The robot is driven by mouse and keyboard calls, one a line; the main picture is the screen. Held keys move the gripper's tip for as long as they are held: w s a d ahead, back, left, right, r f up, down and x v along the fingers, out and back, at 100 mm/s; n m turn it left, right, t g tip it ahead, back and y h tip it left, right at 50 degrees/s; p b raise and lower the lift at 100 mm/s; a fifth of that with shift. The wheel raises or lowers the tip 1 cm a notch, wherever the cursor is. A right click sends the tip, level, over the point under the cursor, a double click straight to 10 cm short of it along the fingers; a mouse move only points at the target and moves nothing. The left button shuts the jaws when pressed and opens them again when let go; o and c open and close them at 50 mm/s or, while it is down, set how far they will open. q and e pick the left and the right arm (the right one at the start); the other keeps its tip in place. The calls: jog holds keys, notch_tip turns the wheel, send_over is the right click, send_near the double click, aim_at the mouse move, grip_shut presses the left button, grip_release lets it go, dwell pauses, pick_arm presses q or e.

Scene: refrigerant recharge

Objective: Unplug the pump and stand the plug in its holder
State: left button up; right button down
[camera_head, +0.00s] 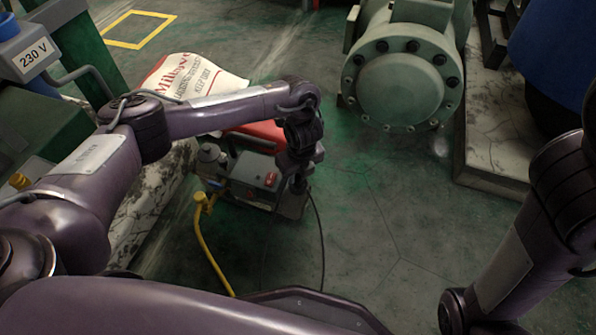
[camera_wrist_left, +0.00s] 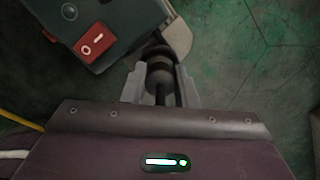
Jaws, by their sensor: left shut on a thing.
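The pump (camera_head: 252,178) stands on the floor, a grey body with a red top; its red rocker switch (camera_wrist_left: 95,42) shows in the left wrist view. My left gripper (camera_head: 298,186) is at the pump's right end, pointing down. In the left wrist view its fingers (camera_wrist_left: 160,88) are shut on a dark round plug (camera_wrist_left: 159,76) right beside the pump's corner. Whether the plug still sits in the pump's inlet is hidden. A dark cable (camera_head: 321,240) runs from there over the floor. I cannot make out the plug holder. My right gripper is out of view.
A yellow hose (camera_head: 205,245) runs from the pump's left side. A white printed sack (camera_head: 190,76) lies behind it. A large green flanged vessel (camera_head: 402,82) stands at the back. A 230 V box (camera_head: 30,55) is at the upper left. The floor right of the pump is clear.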

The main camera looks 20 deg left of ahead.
pick_arm(q)
jog(key=shift+f, duration=0.5)
jog(key=o, duration=1)
jog(key=shift+c, duration=0.2)
